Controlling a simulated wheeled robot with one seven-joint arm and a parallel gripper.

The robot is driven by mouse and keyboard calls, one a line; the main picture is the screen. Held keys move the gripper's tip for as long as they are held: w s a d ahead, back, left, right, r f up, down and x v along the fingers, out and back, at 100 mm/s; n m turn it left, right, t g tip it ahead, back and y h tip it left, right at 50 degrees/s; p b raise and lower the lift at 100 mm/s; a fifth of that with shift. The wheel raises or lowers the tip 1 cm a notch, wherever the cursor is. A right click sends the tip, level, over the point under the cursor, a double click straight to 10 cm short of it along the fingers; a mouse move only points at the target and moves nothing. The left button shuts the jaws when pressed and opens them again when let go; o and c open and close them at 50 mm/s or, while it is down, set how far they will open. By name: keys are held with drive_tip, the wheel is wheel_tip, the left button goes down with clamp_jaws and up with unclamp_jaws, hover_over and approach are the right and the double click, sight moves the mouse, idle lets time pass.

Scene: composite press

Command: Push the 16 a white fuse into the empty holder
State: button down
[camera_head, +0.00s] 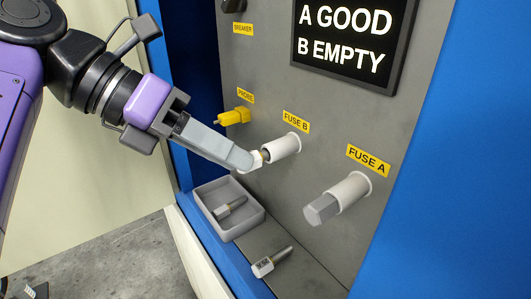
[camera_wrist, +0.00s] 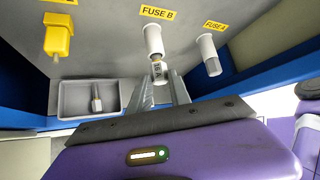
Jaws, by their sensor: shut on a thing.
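My gripper (camera_head: 249,163) is shut on a small white fuse (camera_head: 259,157) at the FUSE B holder. The fuse also shows in the wrist view (camera_wrist: 159,72), with dark print on its white end. It is in line with the round white FUSE B holder (camera_head: 284,146), its metal end at the holder's mouth. How far that end is inside, I cannot tell. The holder also shows in the wrist view (camera_wrist: 153,40). The screen (camera_head: 348,38) reads "A GOOD" and "B EMPTY".
The FUSE A holder (camera_head: 351,188) has a grey hexagonal plug (camera_head: 322,208) in it. A yellow probe (camera_head: 233,117) sticks out at left. Below, a grey tray (camera_head: 257,217) holds one fuse (camera_head: 231,208). Another fuse (camera_head: 269,263) lies on the ledge beside the tray.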

drive_tip(key=shift+w+d, duration=0.4)
drive_tip(key=shift+d, duration=0.25)
idle(0.8)
drive_tip(key=c, duration=1.1)
unclamp_jaws()
